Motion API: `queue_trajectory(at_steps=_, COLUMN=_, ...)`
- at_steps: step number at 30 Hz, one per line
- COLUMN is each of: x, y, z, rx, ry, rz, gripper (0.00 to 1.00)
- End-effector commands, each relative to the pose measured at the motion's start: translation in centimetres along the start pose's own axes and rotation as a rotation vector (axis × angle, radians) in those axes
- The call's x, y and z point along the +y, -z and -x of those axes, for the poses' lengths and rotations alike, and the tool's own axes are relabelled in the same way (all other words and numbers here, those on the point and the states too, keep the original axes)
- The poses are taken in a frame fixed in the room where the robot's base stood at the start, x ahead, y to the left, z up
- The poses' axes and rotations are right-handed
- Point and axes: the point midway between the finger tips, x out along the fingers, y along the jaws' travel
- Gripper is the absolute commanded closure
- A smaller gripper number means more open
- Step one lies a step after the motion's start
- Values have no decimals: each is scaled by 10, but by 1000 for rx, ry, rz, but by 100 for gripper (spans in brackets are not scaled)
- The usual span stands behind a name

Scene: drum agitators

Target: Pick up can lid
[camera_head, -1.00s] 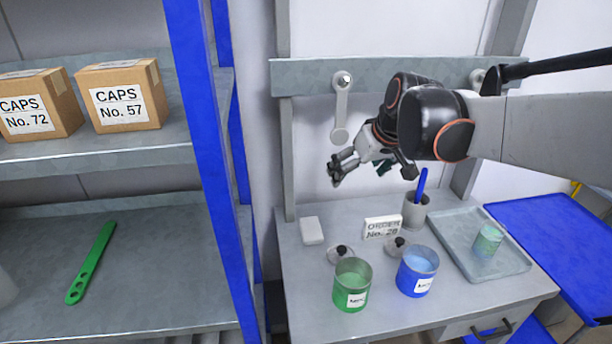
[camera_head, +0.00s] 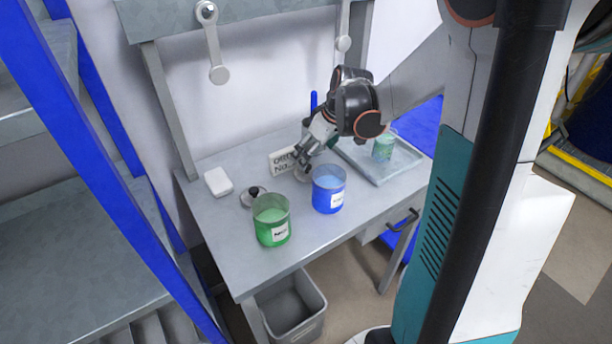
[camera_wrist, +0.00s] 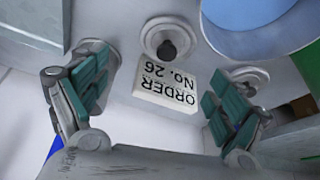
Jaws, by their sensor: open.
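Two grey round can lids with black knobs lie on the grey bench. One lid (camera_wrist: 150,40) lies beside the blue can (camera_head: 328,190), ahead of and between my fingers in the wrist view; in the head view my gripper mostly hides it. The other lid (camera_head: 247,200) lies behind the green can (camera_head: 272,222); it also shows beyond the right finger in the wrist view (camera_wrist: 260,74). My gripper (camera_head: 302,160) is open and empty, tilted down above the lid near the blue can. Its fingers (camera_wrist: 155,85) stand wide apart. Contact cannot be seen.
A white ORDER No. 26 sign (camera_head: 283,160) stands close to my gripper. A grey tray (camera_head: 400,168) with a green-labelled jar (camera_head: 383,148) is at the right. A white block (camera_head: 218,181) lies at the left. A grey bin (camera_head: 290,308) stands below the bench.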

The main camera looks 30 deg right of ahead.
Motion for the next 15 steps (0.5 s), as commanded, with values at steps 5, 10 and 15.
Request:
queue_trajectory(at_steps=5, x=-1, y=0, z=-17, rx=0, ry=0, rz=1, gripper=11)
queue_trajectory(at_steps=10, x=-2, y=-1, z=-25, rx=0, ry=0, rz=1, gripper=11)
queue_trajectory(at_steps=15, x=-7, y=-5, z=-49, rx=0, ry=0, rz=0, gripper=11)
